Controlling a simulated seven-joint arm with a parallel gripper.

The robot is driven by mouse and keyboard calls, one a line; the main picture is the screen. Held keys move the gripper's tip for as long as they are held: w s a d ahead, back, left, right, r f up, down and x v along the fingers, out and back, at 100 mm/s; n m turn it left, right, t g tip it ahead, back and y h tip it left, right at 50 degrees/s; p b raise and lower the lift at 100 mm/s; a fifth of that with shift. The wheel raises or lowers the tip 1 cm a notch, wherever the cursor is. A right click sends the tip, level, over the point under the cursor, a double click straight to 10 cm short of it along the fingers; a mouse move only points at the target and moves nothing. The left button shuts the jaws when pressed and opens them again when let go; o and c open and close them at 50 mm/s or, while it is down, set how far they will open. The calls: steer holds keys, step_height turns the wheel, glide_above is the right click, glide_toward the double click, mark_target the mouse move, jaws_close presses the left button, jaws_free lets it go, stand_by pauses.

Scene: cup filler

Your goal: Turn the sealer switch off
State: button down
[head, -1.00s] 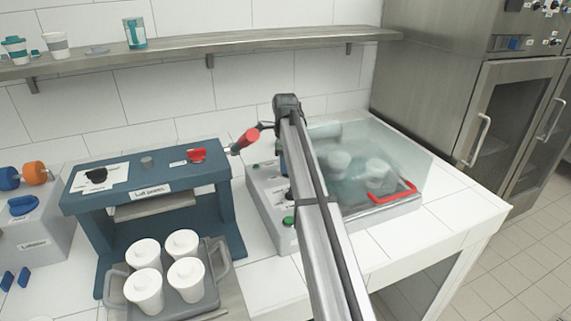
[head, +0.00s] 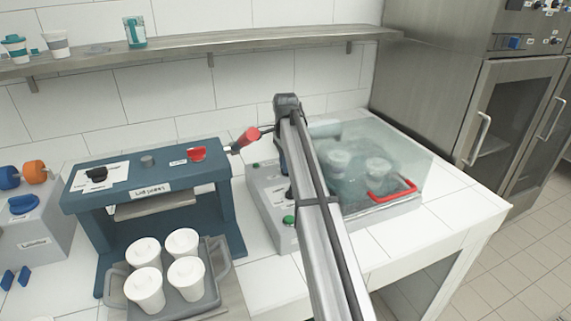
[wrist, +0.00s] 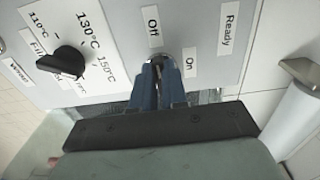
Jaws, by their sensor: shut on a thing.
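The sealer (head: 262,196) is a grey box with a clear lid and a red handle (head: 393,193), right of the blue press. In the wrist view, its panel (wrist: 205,20) shows a small metal switch (wrist: 158,58) between an "Off" label (wrist: 153,26) and an "On" label (wrist: 190,66). My gripper's blue fingers (wrist: 157,82) are at this switch and shut on it. The fingers cover the lower part of the switch, so I cannot tell clearly which way it points. In the head view my arm hides most of the gripper.
A black dial (wrist: 62,62) is left of the switch in the wrist view. The blue press (head: 150,190) with its red-gripped lever (head: 246,139) stands close left of the arm. A grey tray (head: 214,296) with several white cups stands in front of it.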

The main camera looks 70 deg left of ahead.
stand_by(0.3)
steer(key=c, duration=1.2)
jaws_free()
steer(key=shift+o, duration=0.2)
steer(key=shift+r, duration=0.1)
step_height(320, 180, up, 14)
steer(key=shift+f, duration=0.2)
